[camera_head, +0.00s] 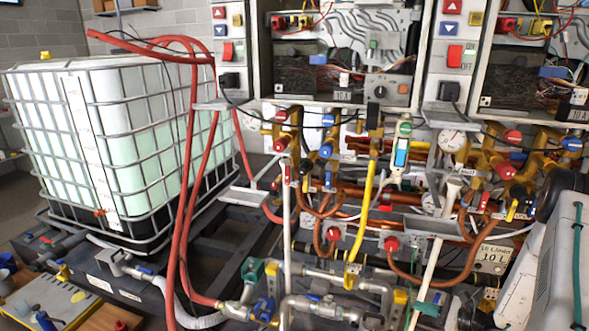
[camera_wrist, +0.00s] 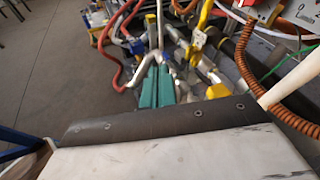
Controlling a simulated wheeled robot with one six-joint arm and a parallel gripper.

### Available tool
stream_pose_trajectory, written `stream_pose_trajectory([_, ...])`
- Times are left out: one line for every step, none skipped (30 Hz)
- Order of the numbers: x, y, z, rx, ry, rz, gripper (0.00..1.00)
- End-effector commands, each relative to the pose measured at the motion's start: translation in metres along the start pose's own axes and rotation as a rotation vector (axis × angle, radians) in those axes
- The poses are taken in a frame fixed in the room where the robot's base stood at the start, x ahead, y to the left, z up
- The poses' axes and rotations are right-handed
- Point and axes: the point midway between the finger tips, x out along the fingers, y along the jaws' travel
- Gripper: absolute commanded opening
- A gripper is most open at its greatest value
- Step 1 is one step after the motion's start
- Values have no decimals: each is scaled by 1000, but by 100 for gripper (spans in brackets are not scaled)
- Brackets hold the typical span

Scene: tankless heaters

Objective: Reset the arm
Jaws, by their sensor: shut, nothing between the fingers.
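In the wrist view, my gripper (camera_wrist: 157,70) shows as two teal fingers side by side, closed against each other with nothing between them. They point away over pipes and fittings near the floor edge. I cannot make out my gripper in the head view. Whether the fingertips touch any pipe cannot be told.
Two heater units with open fronts (camera_head: 345,60) hang over dense brass valves and copper pipes. A caged white water tank (camera_head: 130,140) stands at left, with red hoses (camera_head: 190,180) before it. In the wrist view, bare grey floor (camera_wrist: 50,80) lies left.

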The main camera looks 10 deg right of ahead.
Motion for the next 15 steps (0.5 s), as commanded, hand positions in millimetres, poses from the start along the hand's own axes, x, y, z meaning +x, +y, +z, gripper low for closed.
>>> stream_pose_trajectory([3, 5, 34, -59, -8, 89, 0])
stream_pose_trajectory([4, 9, 51, -90, -11, 141, 0])
stream_pose_trajectory([5, 16, 73, -132, -14, 211, 0])
stream_pose_trajectory([5, 22, 89, -162, -15, 263, 0])
stream_pose_trajectory([5, 28, 104, -193, -16, 313, 0])
stream_pose_trajectory([4, 37, 124, -237, -15, 379, 0])
stream_pose_trajectory([3, 43, 139, -269, -13, 428, 0])
stream_pose_trajectory([1, 50, 153, -301, -11, 477, 0])
stream_pose_trajectory([-1, 59, 171, -345, -6, 540, 0])
stream_pose_trajectory([-4, 66, 184, -378, -2, 586, 0])
stream_pose_trajectory([-6, 74, 196, -411, 3, 632, 0])
stream_pose_trajectory([-11, 83, 212, -458, 11, 692, 0])
stream_pose_trajectory([-14, 90, 224, -492, 17, 736, 0])
stream_pose_trajectory([-18, 97, 234, -526, 25, 779, 0])
stream_pose_trajectory([-23, 106, 248, -572, 36, 835, 0])
